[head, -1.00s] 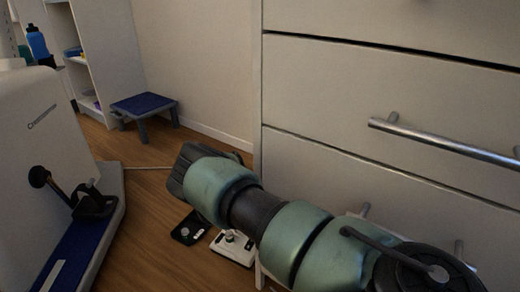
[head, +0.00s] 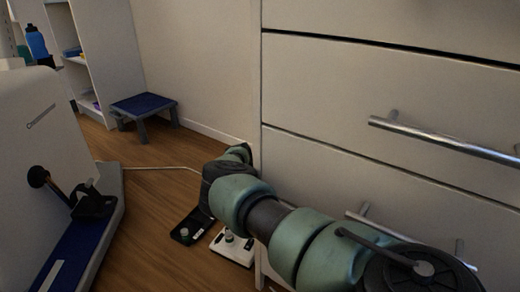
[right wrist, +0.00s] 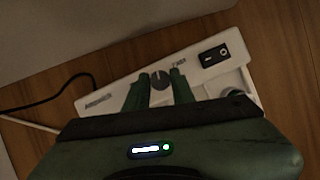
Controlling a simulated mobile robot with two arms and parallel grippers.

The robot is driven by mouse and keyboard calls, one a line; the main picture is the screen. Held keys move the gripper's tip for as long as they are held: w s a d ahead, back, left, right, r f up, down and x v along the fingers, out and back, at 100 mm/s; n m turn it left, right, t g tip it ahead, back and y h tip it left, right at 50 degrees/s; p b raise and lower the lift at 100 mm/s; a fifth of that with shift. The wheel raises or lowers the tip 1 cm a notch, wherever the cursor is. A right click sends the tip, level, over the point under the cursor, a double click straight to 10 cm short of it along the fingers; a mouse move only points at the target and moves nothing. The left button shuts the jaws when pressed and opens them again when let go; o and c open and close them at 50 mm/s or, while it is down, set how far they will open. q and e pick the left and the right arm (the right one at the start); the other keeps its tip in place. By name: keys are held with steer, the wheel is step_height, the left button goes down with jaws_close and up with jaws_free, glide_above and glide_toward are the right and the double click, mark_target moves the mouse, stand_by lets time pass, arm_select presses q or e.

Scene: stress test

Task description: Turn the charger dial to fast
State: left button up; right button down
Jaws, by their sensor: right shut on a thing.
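In the right wrist view, the charger is a white box (right wrist: 120,84) with printed labels, lying on the wood floor. Its small dark round dial (right wrist: 160,80) sits between the two green fingers of my right gripper (right wrist: 160,74), which is shut on it. One printed label sits just beyond the right fingertip; it is too small to read surely. In the head view, my arm hides the right gripper and the dial. My left gripper is in neither view.
A white box with a knob (head: 233,250) and a black plate (head: 191,227) lie on the floor beside my arm. Drawers with bar handles (head: 440,142) stand close on the right. A blue-topped stool (head: 143,104) stands behind. A black cable (right wrist: 50,99) runs left of the charger.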

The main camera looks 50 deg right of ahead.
stand_by(0.3)
steer(key=c, duration=1.2)
jaws_free()
steer(key=shift+r, duration=0.1)
steer(key=v, duration=0.7)
steer(key=shift+r, duration=0.3)
steer(key=shift+w, duration=0.15)
